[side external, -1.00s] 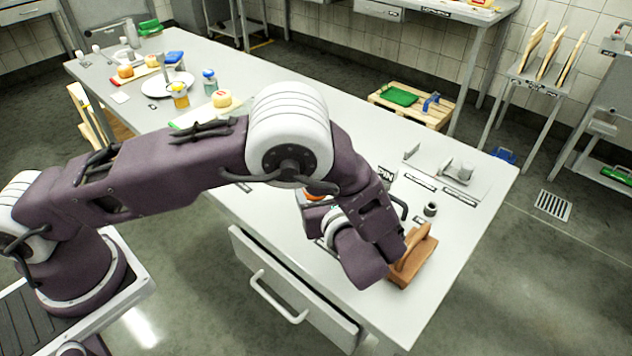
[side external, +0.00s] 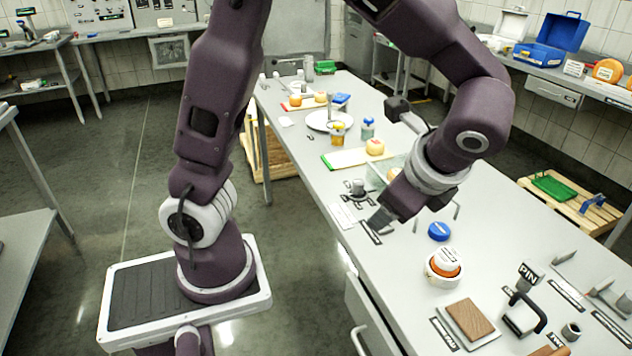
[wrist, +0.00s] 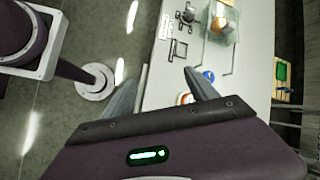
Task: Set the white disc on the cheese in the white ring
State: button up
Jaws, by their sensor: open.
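A white ring (side external: 431,270) stands on the table in the side view, around an orange cheese (side external: 444,269). A white disc (side external: 447,256) with dark lettering lies on top of this cheese and looks slightly tilted.
A blue disc (side external: 439,231) lies behind the ring. A brown block on a plate (side external: 468,320), a PIN-marked stand (side external: 524,310) and a dark cup (side external: 571,332) are in front and right. A clear box (side external: 393,168) and small grey stand (side external: 356,187) are near my gripper.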

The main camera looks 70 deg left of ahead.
jog(key=s+r+n+t+h, duration=0.2)
jog(key=s+r+n+h, duration=0.1)
jog(key=s+n, duration=0.3)
jog(key=s+r+n+t+h, duration=0.2)
jog(key=s+r+n+h, duration=0.1)
jog(key=s+n, duration=0.3)
jog(key=shift+s+a+r+n+h, duration=0.3)
jog(key=shift+s+a, duration=0.05)
jog(key=shift+s, duration=0.5)
